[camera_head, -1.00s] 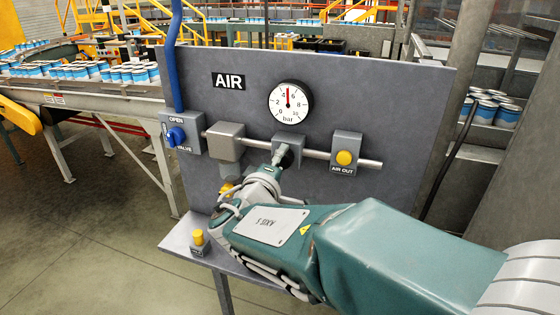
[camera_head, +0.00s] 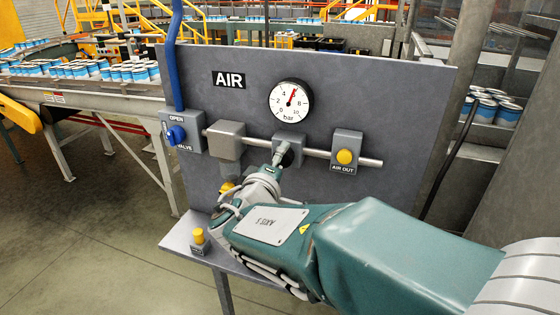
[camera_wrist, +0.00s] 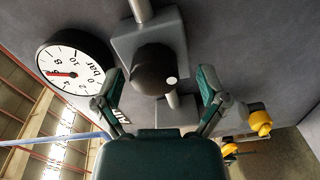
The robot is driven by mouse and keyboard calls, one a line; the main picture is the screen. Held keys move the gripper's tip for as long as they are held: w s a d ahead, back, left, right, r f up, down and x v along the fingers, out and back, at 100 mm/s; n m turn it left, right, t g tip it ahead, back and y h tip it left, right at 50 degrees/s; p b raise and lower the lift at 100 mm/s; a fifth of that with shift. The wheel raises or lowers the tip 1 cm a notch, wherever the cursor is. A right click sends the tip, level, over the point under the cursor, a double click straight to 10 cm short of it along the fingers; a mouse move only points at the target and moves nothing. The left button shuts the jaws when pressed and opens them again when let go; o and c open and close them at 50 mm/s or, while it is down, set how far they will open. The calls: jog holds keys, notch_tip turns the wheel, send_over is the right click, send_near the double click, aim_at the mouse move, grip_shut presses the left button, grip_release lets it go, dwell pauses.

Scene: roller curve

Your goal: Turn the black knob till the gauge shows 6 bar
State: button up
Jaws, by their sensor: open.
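The black knob (camera_wrist: 153,68) fills the middle of the wrist view, with a white dot on its face. My gripper (camera_wrist: 160,80) is open, one finger on each side of the knob with a visible gap to each. In the head view my gripper (camera_head: 281,156) is at the regulator box below the gauge and hides most of the knob. The round white gauge (camera_head: 290,101) is marked 0 to 10 bar. Its red needle points up and right, at about 6. The gauge also shows in the wrist view (camera_wrist: 75,66), with the needle at about the same mark.
A blue valve handle (camera_head: 176,135) is at the left of the grey panel (camera_head: 390,105). A yellow AIR OUT button (camera_head: 344,157) is right of the knob. A yellow-topped box (camera_head: 198,239) stands on the shelf below. A pipe (camera_head: 316,153) runs across the panel.

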jog(key=v, duration=1.2)
jog(key=s+d+f+m+g+h, duration=0.1)
jog(key=d+f+m+g, duration=0.1)
jog(key=d+g, duration=0.35)
jog(key=s+d+f+m+g+h, duration=0.1)
jog(key=s+d+f+m+g, duration=0.15)
jog(key=d, duration=0.65)
jog(key=s+d+f+m+g+y, duration=0.1)
jog(key=s+d+f+m+y, duration=0.1)
jog(key=s+m+y, duration=0.1)
jog(key=s+d+f+m+g+y, duration=0.2)
jog(key=s+m+y, duration=0.2)
jog(key=s, duration=0.3)
jog(key=shift+d+f+y, duration=0.2)
jog(key=shift+f+y, duration=0.05)
jog(key=shift+y, duration=0.35)
